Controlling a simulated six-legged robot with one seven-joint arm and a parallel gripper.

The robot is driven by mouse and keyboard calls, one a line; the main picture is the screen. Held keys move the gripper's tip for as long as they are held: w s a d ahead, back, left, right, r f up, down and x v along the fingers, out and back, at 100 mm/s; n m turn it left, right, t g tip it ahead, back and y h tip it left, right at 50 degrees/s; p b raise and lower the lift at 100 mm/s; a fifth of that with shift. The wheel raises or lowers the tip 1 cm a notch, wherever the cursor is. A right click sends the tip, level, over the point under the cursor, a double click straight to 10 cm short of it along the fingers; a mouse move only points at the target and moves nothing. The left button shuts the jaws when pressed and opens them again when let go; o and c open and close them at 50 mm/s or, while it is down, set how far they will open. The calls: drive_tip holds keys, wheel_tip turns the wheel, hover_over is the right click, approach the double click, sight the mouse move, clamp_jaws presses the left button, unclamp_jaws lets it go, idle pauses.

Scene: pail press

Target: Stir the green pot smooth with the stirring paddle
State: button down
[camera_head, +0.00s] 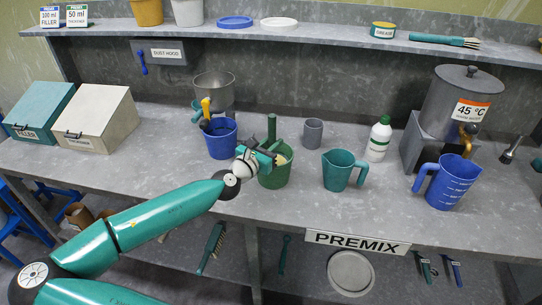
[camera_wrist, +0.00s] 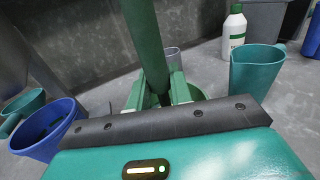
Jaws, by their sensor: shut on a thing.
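The green pot (camera_head: 275,175) stands upright on the bench near its front edge, with pale contents showing at its right side. The stirring paddle (camera_head: 272,128) has a green upright handle; in the wrist view the handle (camera_wrist: 146,45) rises between my gripper's fingers. My gripper (camera_head: 264,152) is shut on the paddle's handle over the pot. The paddle's lower end is hidden by my gripper and the pot's wall.
A teal jug (camera_head: 339,172) stands on the right, with a grey cup (camera_head: 312,133) and white bottle (camera_head: 379,140) behind. A blue jug (camera_head: 447,184) and heated tank (camera_head: 462,98) stand farther right.

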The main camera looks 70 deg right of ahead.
drive_tip(key=shift+w+a, duration=0.2)
drive_tip(key=shift+w, duration=0.25)
idle(1.5)
